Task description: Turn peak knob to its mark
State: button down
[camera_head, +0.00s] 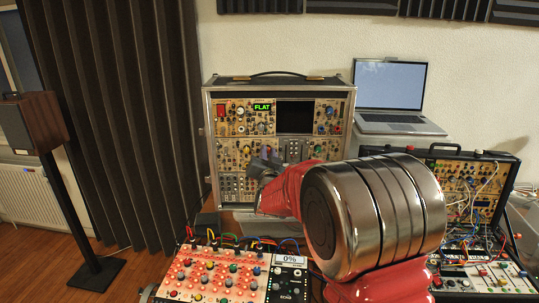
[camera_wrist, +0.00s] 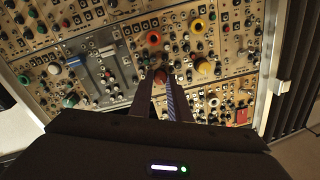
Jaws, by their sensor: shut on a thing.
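A tall modular synth case (camera_head: 207,135) stands upright against the wall, and its panel fills the wrist view. My gripper (camera_head: 262,166) reaches the lower middle of that panel. In the wrist view my gripper (camera_wrist: 161,82) has its two fingers closed around a small dark red knob (camera_wrist: 160,75). I cannot read the knob's label or see its mark. In the head view the gripper and wrist hide this knob. A green display (camera_head: 263,114) on the upper panel reads "FLAT".
A laptop (camera_head: 391,88) stands right of the case. A second open case (camera_head: 470,185) and a red-lit panel (camera_head: 213,276) with patch cables lie in front.

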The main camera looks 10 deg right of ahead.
jog(key=n, duration=1.5)
jog(key=f+n, duration=0.1)
jog(key=n, duration=0.7)
jog(key=shift+a+n+g, duration=0.1)
jog(key=shift+n+g, duration=0.2)
jog(key=shift+g, duration=0.1)
jog(key=c, duration=1.9)
grip_release()
jog(key=shift+o, duration=1.2)
jog(key=shift+r, duration=0.25)
